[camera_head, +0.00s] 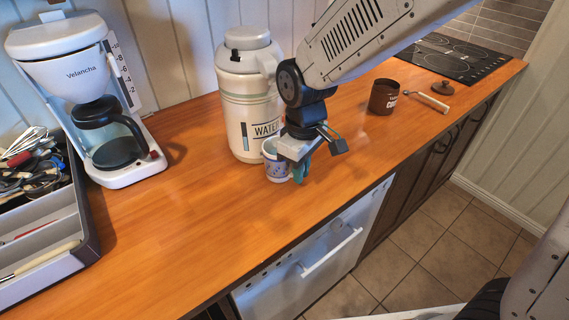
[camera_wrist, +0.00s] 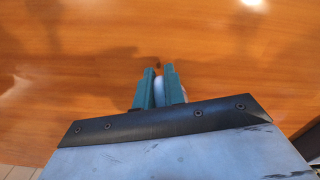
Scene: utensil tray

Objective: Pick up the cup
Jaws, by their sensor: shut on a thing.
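The cup (camera_head: 277,164) is small and white with blue marks. It is upright at the counter's front middle, partly hidden behind my gripper in the head view. My gripper (camera_head: 300,171) points down at the cup's right side, with teal fingers. In the wrist view, the fingers of my gripper (camera_wrist: 160,76) are close together with a narrow white part of the cup (camera_wrist: 158,90) between them. Whether that part is the rim or the handle cannot be told. Whether the cup's base touches the counter is not clear.
A large white water jug (camera_head: 248,100) stands just behind the cup. A brown mug (camera_head: 384,97) and a spoon (camera_head: 430,101) are to the right, near the cooktop (camera_head: 455,57). A coffee maker (camera_head: 75,65) and utensil tray (camera_head: 88,240) are left. The wooden counter (camera_head: 180,210) is clear at front left.

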